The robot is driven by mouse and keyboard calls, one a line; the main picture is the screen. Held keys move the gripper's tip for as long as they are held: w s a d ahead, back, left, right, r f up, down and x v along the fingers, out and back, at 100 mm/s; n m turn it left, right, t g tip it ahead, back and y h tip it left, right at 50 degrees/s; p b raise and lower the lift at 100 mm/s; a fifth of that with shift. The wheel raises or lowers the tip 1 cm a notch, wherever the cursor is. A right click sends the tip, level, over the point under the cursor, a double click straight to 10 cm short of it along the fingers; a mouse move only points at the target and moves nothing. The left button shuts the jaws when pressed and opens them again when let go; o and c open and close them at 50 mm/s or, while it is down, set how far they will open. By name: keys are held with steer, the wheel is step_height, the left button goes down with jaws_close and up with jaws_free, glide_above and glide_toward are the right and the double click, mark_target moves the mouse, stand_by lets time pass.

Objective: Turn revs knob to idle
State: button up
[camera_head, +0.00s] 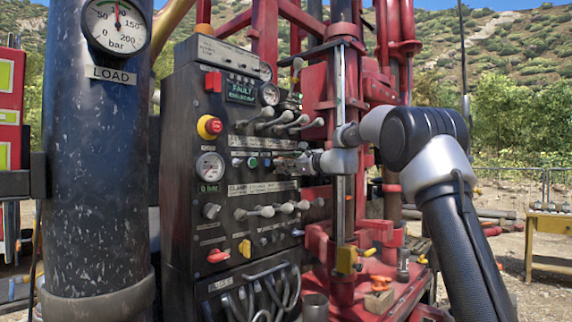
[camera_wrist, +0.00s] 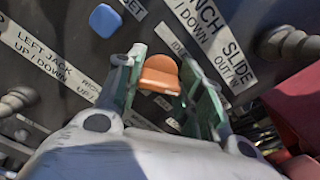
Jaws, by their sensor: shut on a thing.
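The revs knob (camera_wrist: 160,74) shows as an orange knob between my fingers in the wrist view. A partly covered label that seems to begin "IDL" (camera_wrist: 172,40) is just beyond it. My gripper (camera_wrist: 162,82) is shut on the knob, with one green-edged finger on each side. In the head view my gripper (camera_head: 288,164) is against the dark control panel (camera_head: 190,140), at mid height on its right side. The knob itself is hidden there by the gripper.
Lever rows sit above (camera_head: 290,124) and below (camera_head: 270,210) my gripper on the panel. A blue button (camera_wrist: 105,20) is near the knob. Red rig frame (camera_head: 312,90) stands close to the right. A pressure gauge (camera_head: 116,25) is on the column at left.

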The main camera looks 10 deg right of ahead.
steer(key=n, duration=0.6)
steer(key=shift+f, duration=0.1)
steer(key=n, duration=0.6)
stand_by(0.6)
steer(key=o, duration=1)
steer(key=shift+s, duration=0.15)
steer(key=v, duration=1.1)
steer(key=shift+s+d, duration=0.25)
steer(key=shift+s, duration=0.05)
